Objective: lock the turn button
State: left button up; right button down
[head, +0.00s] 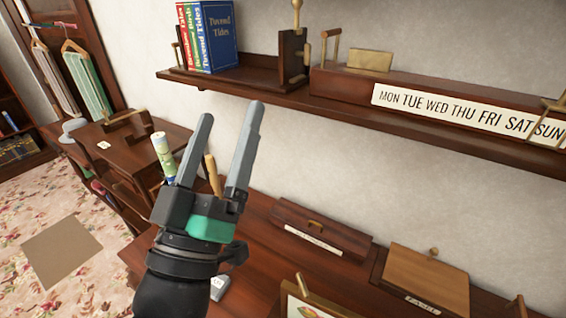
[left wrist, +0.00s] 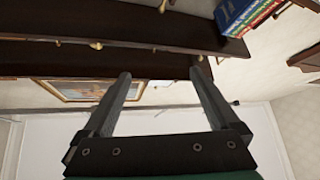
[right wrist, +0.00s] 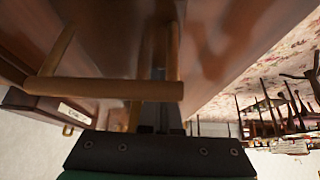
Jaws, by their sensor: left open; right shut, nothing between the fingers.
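I cannot tell for certain which fitting is the turn button. A dark upright wooden block (head: 292,55) with brass fittings stands on the wall shelf, right of the books. My left gripper (head: 232,112) is open and empty, pointing up in front of the wall below the shelf. In the left wrist view its two fingers (left wrist: 160,72) stand wide apart with nothing between them. My right gripper is outside the head view. In the right wrist view its fingers (right wrist: 159,85) are shut and empty, close to a wooden bar handle (right wrist: 105,88); contact is unclear.
The wall shelf (head: 250,92) holds books (head: 208,38) and a weekday strip (head: 465,112). Below it, a dark desk (head: 262,235) carries a long lidded box (head: 318,232) and a lighter wooden box (head: 425,278). Open carpet (head: 30,205) lies at left.

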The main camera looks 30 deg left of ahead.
jog(key=shift+s+f, duration=0.1)
jog(key=shift+f, duration=0.15)
